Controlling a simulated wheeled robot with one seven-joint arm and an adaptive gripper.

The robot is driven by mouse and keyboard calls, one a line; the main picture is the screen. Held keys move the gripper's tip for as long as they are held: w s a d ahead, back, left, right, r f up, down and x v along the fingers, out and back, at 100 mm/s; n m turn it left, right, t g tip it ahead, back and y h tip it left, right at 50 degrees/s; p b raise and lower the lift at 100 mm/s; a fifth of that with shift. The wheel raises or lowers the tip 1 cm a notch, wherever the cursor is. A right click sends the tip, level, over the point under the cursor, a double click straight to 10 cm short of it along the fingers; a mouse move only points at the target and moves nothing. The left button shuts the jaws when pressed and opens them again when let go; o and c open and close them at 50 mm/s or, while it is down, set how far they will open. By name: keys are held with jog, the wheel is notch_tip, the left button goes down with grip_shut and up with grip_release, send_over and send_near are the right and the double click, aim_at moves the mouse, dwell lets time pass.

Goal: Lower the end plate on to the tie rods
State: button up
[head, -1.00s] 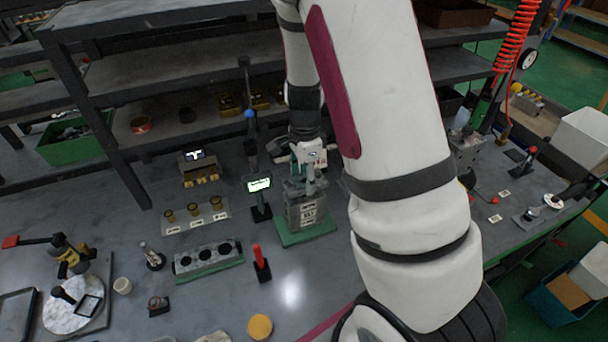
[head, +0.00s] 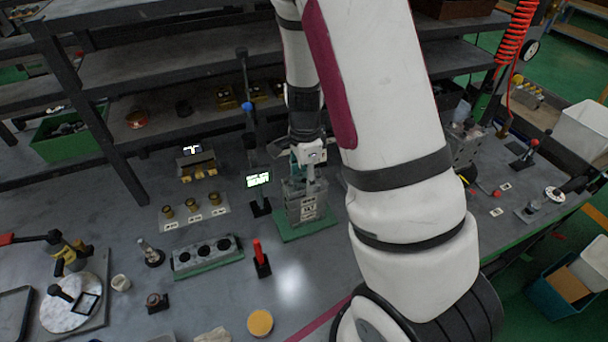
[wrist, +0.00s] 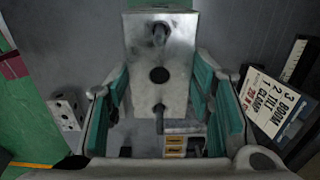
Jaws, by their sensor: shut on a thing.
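My gripper (wrist: 163,100), with teal-lined fingers, is shut on the end plate (wrist: 178,62), a grey metal plate with a dark hole in its middle. Two tie rod ends show in the wrist view, one at the plate's upper part (wrist: 160,34) and one at its lower edge (wrist: 159,120). I cannot tell whether the plate is fully seated. In the head view my gripper (head: 308,158) is directly above the grey valve block stack (head: 302,208), which stands on a green base (head: 312,231). The gripper hides most of the plate there.
A small lit screen (head: 258,181) stands just left of the stack. A red-handled tool (head: 260,255) and a block with several dark holes (head: 206,253) are in front left. A label card (wrist: 270,105) is close on the right in the wrist view. Shelves rise behind.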

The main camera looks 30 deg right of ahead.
aim_at(304, 181)
jog(key=shift+f, duration=0.4)
jog(key=o, duration=1.5)
jog(key=shift+c, duration=0.2)
notch_tip(304, 181, up, 12)
jog(key=s+a+r+n+t, duration=0.2)
jog(key=s+a+r+n, duration=0.4)
jog(key=s+r+n, duration=0.2)
jog(key=s+a+r+n+t, duration=0.3)
jog(key=s+a+r+n, duration=0.3)
jog(key=s+r+n, duration=0.2)
notch_tip(304, 181, up, 2)
jog(key=n, duration=0.4)
jog(key=shift+s+t, duration=0.25)
jog(key=shift+t, duration=0.05)
